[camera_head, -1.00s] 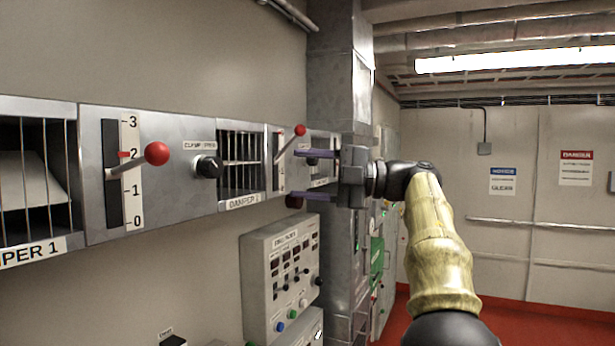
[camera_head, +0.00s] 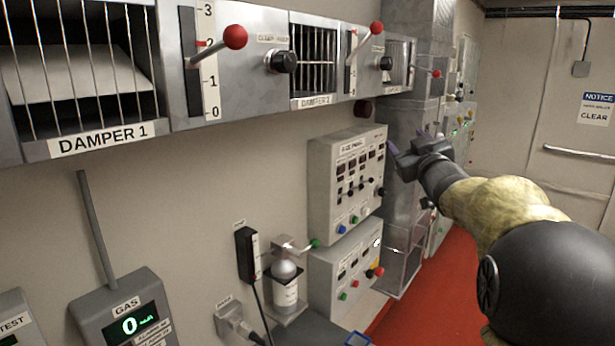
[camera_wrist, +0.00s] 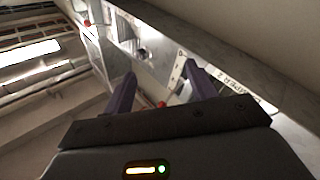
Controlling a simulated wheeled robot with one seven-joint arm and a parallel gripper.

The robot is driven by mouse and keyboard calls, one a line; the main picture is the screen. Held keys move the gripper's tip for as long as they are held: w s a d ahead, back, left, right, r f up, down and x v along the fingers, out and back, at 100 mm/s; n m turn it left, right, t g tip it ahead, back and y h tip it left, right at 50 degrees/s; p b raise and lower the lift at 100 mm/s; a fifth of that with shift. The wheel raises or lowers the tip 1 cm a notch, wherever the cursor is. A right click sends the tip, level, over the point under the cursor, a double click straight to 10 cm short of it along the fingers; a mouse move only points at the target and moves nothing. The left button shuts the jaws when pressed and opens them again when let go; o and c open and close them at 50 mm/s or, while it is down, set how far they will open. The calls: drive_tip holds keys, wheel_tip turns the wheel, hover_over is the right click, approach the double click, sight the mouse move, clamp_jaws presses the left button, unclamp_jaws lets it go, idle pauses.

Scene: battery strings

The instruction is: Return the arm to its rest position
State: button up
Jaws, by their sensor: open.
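My gripper (camera_head: 408,148) is in the right half of the head view, below the damper row and right of the grey control boxes. My arm reaches to it from the lower right, with a yellowish sleeve. In the wrist view my gripper (camera_wrist: 161,92) shows two purple fingers spread apart with nothing held between them. The damper wall with its red-knobbed levers shows beyond the fingers, and the gripper appears clear of it.
The damper 1 lever (camera_head: 234,37) and damper 2 lever (camera_head: 376,28) jut out from the wall. A control box (camera_head: 345,180) hangs near my gripper. A gas meter (camera_head: 125,315) and a small bottle (camera_head: 285,290) are lower down. Red floor (camera_head: 425,285) is open at right.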

drive_tip(key=s+a+f+m+g+h, duration=0.1)
drive_tip(key=s+f+m+g+h, duration=0.25)
drive_tip(key=f, duration=0.85)
drive_tip(key=s+a+f+m+g, duration=0.15)
drive_tip(key=s+f+g, duration=0.45)
drive_tip(key=f, duration=0.6)
drive_tip(key=s+a+f+g, duration=0.2)
drive_tip(key=s+f+g, duration=0.2)
drive_tip(key=s+f, duration=0.4)
drive_tip(key=s+a+f+m+g+b, duration=0.1)
drive_tip(key=s+f+g, duration=0.3)
drive_tip(key=s+f, duration=0.5)
drive_tip(key=s+a, duration=0.1)
drive_tip(key=s, duration=0.6)
drive_tip(key=shift+a+y, duration=0.25)
drive_tip(key=shift+y, duration=0.1)
drive_tip(key=shift+f, duration=0.1)
